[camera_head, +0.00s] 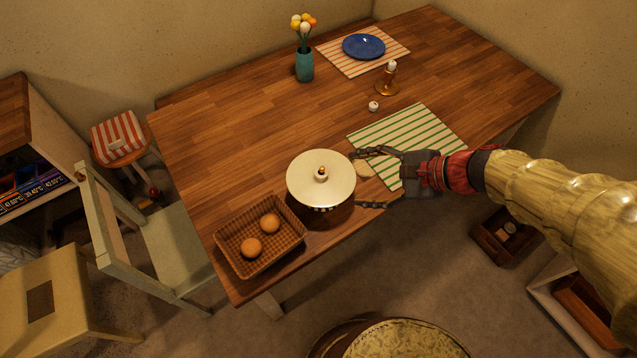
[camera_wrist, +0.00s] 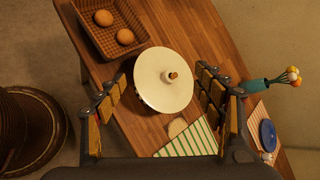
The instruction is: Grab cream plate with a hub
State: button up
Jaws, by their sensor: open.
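The cream plate with a hub (camera_head: 306,180) is a round pale disc with a small knob at its centre. It lies level near the table's front edge, with a dark round body showing below its rim. It also shows in the wrist view (camera_wrist: 150,92), between my two fingers. My gripper (camera_head: 356,179) is open and empty, just right of the plate. Its fingertips are close to the plate's right rim, one on the far side and one on the near side. I cannot tell whether they touch it. The wrist view shows both fingers (camera_wrist: 161,76) spread wide.
A wicker basket (camera_head: 228,234) with two round brown items stands close left of the plate. A pale flat piece (camera_head: 364,169) lies between my fingers by a green-striped mat (camera_head: 425,130). A candle holder (camera_head: 387,78), teal vase (camera_head: 305,66) and blue plate (camera_head: 364,46) stand farther back.

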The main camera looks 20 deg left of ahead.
aim_at(333, 169)
jog(key=shift+o, duration=1.2)
jog(key=w+a+f+m+t+y+b, duration=0.1)
jog(key=w+a+f+m+y, duration=0.1)
jog(key=w+f+m, duration=0.3)
notch_tip(333, 169, down, 2)
jog(key=shift+w+a+f+m, duration=0.2)
jog(key=shift+w+a+m, duration=0.1)
jog(key=shift+w+a, duration=0.1)
jog(key=o, duration=0.5)
jog(key=w+f+m+t, duration=0.1)
jog(key=f, duration=0.1)
jog(key=w+f+m+b, duration=0.1)
jog(key=w+f+m, duration=0.1)
jog(key=w+f+m+t, duration=0.1)
jog(key=f+m, duration=0.1)
jog(key=shift+w+a+f+t+b, duration=0.15)
jog(key=shift+w+f+t+b, duration=0.15)
jog(key=shift+w+b, duration=0.1)
jog(key=shift+w+a+f+y, duration=0.15)
jog(key=shift+w+a+y, duration=0.05)
jog(key=shift+a+y, duration=0.1)
jog(key=shift+r+b+x, duration=0.15)
jog(key=shift+b+x, duration=0.6)
jog(key=shift+x, duration=0.95)
jog(key=shift+r+b+x, duration=0.15)
jog(key=shift+b+x, duration=0.6)
jog(key=shift+x, duration=0.9)
